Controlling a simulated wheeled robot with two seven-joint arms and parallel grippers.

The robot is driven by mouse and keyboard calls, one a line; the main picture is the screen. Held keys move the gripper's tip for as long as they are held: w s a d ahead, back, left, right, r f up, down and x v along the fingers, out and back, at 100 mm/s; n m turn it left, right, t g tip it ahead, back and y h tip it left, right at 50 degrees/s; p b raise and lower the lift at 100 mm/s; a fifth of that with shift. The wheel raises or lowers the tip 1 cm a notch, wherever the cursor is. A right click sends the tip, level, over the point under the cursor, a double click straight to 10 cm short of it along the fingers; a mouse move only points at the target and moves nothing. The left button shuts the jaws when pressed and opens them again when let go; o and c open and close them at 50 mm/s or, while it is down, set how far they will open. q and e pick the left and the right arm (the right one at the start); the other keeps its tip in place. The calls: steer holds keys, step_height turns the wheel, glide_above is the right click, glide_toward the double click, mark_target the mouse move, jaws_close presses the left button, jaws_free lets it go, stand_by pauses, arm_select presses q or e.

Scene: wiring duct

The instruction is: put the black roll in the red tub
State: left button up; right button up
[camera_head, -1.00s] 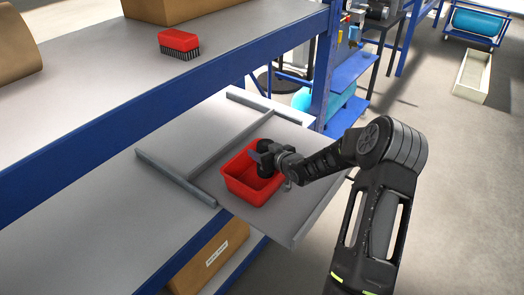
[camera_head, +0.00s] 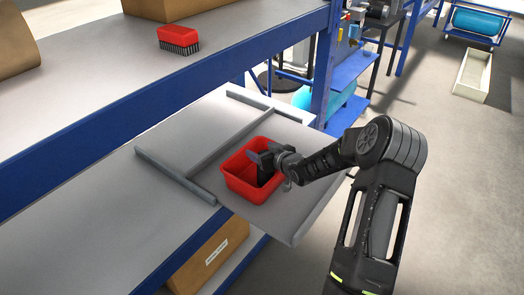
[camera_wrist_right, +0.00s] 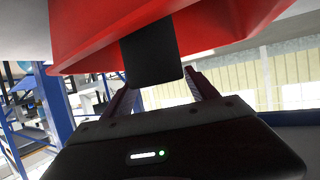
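The red tub (camera_head: 237,185) stands on the grey sloping panel in the head view, with its open side up. My right gripper (camera_head: 265,160) is over the tub's opening. The black roll (camera_head: 266,177) hangs below its fingers, with its lower part inside the tub. In the right wrist view the roll (camera_wrist_right: 152,50) sits between the fingertips, in front of the red tub wall (camera_wrist_right: 85,30). The fingers look closed on the roll's near end. The tub's floor is partly hidden by the roll and gripper. My left gripper is not in view.
Grey rails (camera_head: 175,176) lie on the panel left of the tub. A red brush (camera_head: 179,40) and cardboard boxes are on the upper shelf with its blue beam (camera_head: 150,118). A cardboard box (camera_head: 208,255) stands below the panel.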

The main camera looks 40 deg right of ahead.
steer(key=shift+o, duration=0.7)
steer(key=shift+r+p, duration=0.5)
steer(key=shift+p, duration=0.05)
steer(key=shift+r+p, duration=0.4)
steer(key=v, duration=1.1)
steer(key=shift+s, duration=0.45)
steer(key=shift+f, duration=0.1)
